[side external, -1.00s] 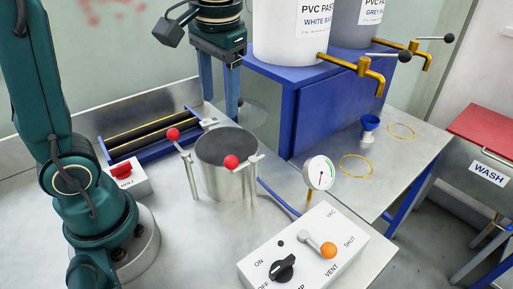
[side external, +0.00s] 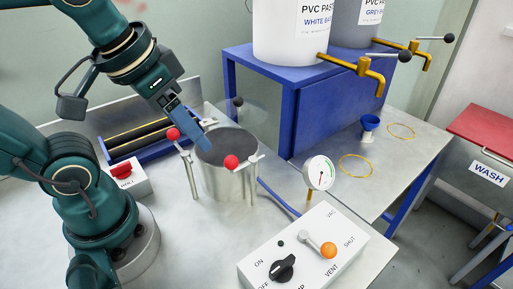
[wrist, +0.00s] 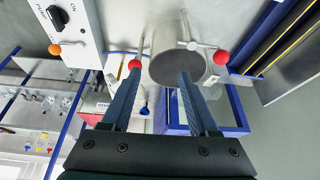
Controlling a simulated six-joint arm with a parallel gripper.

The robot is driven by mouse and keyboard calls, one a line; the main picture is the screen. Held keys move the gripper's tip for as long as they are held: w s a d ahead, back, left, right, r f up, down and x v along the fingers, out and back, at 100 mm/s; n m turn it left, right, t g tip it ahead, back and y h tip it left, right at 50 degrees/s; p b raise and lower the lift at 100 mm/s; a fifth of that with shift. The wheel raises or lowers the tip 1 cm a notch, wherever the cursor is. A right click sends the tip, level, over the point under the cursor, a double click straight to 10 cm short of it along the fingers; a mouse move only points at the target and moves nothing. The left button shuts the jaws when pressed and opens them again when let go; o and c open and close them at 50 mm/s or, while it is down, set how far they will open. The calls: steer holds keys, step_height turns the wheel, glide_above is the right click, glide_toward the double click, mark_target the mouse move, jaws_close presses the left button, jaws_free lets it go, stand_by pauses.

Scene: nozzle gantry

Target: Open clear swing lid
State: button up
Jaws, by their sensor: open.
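The metal pot (side external: 232,182) stands on the bench, its round dark-grey top (side external: 235,143) facing up; it also shows in the wrist view (wrist: 172,36). Two clamp arms with red balls, one at left (side external: 172,133) and one at front right (side external: 231,162), stand beside the rim. The clear lid is hard to make out; a faint see-through round shape (side external: 262,118) shows behind the pot, near a dark knob (side external: 238,101). My gripper (side external: 208,149) is open and empty, pointing down at the pot's left rim. In the wrist view its fingertips (wrist: 160,72) overlap the pot top and one red ball.
A control box (side external: 303,250) with knob and orange-tipped lever sits in front right. A gauge (side external: 320,173) stands right of the pot. A blue stand (side external: 335,115) with paste buckets rises behind.

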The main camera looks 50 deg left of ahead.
steer(key=m, duration=0.2)
steer(key=f+m, duration=0.1)
steer(key=m, duration=0.1)
steer(key=s+f+m, duration=0.1)
steer(key=m, duration=0.1)
steer(key=shift+d+f, duration=0.2)
steer(key=shift+d, duration=0.1)
steer(key=n, duration=0.5)
steer(key=shift+w+d+t+h, duration=0.2)
steer(key=shift+w+t+h, duration=0.1)
steer(key=shift+t, duration=0.1)
